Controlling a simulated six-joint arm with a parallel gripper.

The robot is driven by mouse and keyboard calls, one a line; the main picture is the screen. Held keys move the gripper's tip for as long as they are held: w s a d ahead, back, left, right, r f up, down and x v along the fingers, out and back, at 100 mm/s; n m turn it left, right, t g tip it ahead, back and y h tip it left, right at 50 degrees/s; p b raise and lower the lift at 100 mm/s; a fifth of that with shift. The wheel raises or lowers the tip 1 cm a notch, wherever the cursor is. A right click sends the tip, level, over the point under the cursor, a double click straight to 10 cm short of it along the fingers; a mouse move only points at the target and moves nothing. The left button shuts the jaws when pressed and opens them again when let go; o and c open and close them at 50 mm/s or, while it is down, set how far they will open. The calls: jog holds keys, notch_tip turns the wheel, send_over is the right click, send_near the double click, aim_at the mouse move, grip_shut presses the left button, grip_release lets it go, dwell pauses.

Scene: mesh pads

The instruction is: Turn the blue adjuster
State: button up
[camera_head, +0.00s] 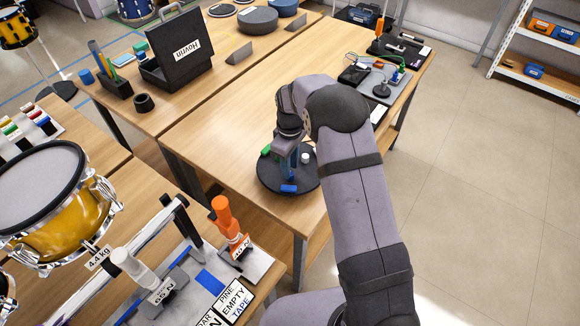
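A round black pad (270,180) lies on the wooden table below my arm's end. A blue adjuster (289,188) sits near the pad's front edge. A green piece (266,151) is at the pad's back left, and a small white piece (305,158) is at its right. My gripper (288,176) points down over the pad, just behind the blue adjuster in the picture. Its fingertips are small and partly hidden, so I cannot tell whether they are open or touch the adjuster. My arm hides the area to the right of the pad.
A black case (178,60) stands open on the back-left table. A grey board with electronics (385,86) lies at the table's far end. A drum (45,200) and an orange-handled clamp (229,222) are at the front left. The tabletop left of the pad is clear.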

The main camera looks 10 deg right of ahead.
jog(key=shift+f, duration=1.05)
grip_shut()
jog(key=shift+m, duration=0.4)
jog(key=m+b, duration=0.1)
jog(key=m, duration=0.3)
jog(key=shift+m, duration=0.4)
jog(key=m+b, duration=0.1)
jog(key=m, duration=0.5)
jog(key=shift+r, duration=0.1)
jog(key=shift+w, duration=0.1)
